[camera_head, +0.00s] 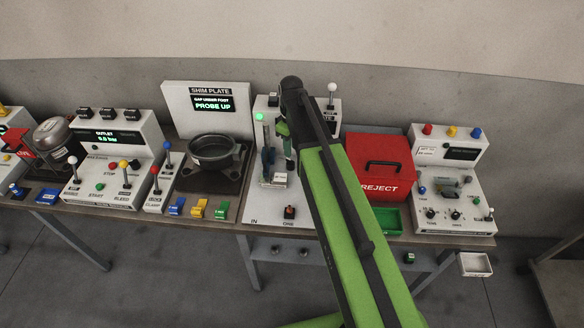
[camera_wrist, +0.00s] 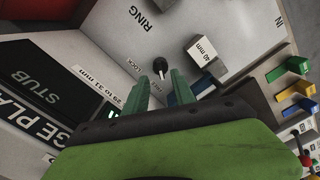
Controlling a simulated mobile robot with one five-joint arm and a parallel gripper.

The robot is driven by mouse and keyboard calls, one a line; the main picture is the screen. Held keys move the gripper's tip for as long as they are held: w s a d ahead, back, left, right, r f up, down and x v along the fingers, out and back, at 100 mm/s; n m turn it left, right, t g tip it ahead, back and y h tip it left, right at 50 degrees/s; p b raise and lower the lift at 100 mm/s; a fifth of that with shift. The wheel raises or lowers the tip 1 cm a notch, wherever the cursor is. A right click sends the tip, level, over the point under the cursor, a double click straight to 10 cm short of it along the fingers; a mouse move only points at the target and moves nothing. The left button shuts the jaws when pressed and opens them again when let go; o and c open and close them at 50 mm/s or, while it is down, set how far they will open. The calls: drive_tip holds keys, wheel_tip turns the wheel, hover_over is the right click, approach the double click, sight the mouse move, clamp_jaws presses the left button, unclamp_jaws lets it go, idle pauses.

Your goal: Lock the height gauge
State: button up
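The height gauge station (camera_head: 262,205) stands mid-table in the head view, partly hidden behind my green arm. In the wrist view, a small dark round knob (camera_wrist: 159,64) on a thin stem sits beside the printed word LOCK on its pale panel. My gripper (camera_wrist: 160,77) has its two green fingers apart, with the knob's stem showing in the gap between their tips. I cannot tell whether either finger touches it. A block marked 40 mm (camera_wrist: 203,50) is right of the knob. In the head view the knob is hidden and my fingers barely show.
A dark sign (camera_wrist: 40,90) reading STUB is at left in the wrist view. In the head view, the red REJECT box (camera_head: 378,167) is right of my arm, with a green tray (camera_head: 388,221) before it. The shim plate station (camera_head: 205,120) stands left.

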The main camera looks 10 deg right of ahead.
sight(292, 161)
wheel_tip(292, 161, down, 6)
drive_tip(key=b, duration=0.4)
drive_tip(key=shift+r, duration=0.2)
clamp_jaws()
